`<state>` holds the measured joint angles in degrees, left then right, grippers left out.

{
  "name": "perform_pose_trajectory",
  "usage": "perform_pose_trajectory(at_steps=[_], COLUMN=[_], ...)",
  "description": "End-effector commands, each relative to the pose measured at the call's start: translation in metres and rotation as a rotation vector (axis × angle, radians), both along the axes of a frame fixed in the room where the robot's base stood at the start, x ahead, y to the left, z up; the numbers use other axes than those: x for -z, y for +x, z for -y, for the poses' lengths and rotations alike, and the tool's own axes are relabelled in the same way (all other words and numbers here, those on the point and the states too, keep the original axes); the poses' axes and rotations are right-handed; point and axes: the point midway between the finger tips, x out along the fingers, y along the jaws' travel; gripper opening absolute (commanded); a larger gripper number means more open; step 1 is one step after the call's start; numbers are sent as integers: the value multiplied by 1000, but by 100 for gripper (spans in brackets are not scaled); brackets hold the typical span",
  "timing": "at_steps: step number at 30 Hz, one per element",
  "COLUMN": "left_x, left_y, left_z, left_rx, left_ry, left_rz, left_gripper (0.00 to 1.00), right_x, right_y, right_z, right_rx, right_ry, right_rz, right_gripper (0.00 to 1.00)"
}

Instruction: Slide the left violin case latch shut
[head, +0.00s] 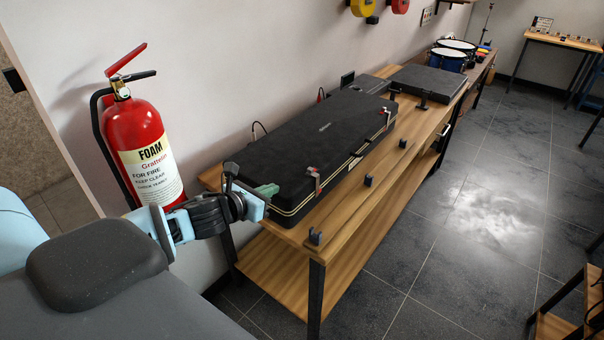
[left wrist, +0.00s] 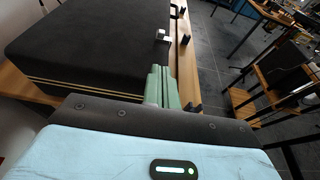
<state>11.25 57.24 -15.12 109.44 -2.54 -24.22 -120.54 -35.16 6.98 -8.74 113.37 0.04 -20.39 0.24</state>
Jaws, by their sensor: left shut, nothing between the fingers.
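The black violin case (head: 325,135) lies closed on the wooden bench; it fills the upper left of the left wrist view (left wrist: 90,45). Its left latch (head: 314,180), silvery with red, sits on the front side near the near end. It shows as a pale piece in the left wrist view (left wrist: 161,36). I cannot tell the latch's exact position. My left gripper (head: 268,190) has green fingers, shut and empty, by the near end of the case, apart from the latch. The fingers also show in the left wrist view (left wrist: 160,85). My right gripper is out of view.
The right latch (head: 387,114) is farther along the case front. Small dark brackets (head: 315,237) line the bench's front edge (head: 375,178). A flat black case (head: 428,80) and drums (head: 450,55) stand farther back. A red fire extinguisher (head: 135,135) hangs left of the bench.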

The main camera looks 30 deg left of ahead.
Motion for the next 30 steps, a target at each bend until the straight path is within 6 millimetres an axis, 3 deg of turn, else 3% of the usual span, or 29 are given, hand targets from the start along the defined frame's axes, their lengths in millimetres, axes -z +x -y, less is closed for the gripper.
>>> perform_pose_trajectory(at_steps=[8, 24, 30], left_x=[6, 30, 29], left_y=[20, 93, 118], left_z=[1, 6, 8], left_rx=[-2, -2, -1], left_ry=[-5, -4, -4], left_rz=[1, 0, 2], left_gripper=[0, 0, 0], right_x=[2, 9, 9], right_y=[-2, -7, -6], right_z=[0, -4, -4], right_rx=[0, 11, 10], right_ry=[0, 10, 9], right_rz=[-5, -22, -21], right_gripper=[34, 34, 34])
